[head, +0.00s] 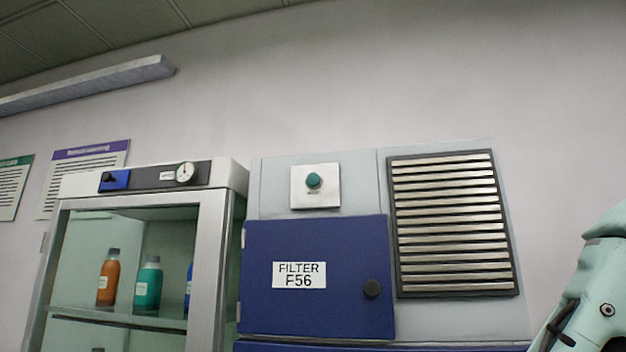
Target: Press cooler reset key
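A round teal button (313,181) sits on a white square plate (328,200) on the upper left of the grey cabinet front. A small label under the button is too small to read. Below the plate is a blue door (340,235) marked "FILTER F56", with a dark round knob (372,288) at its lower right; it looks shut. Part of my arm shows at the lower right edge, well apart from the button. My gripper is not in view.
A slatted vent (450,223) is right of the door. At left stands a glass-fronted cooler (212,270) with an orange bottle (108,280), a teal bottle (148,287) and a partly hidden blue one. Its top panel has a gauge (186,173) and a blue switch (114,180). The wall above is bare.

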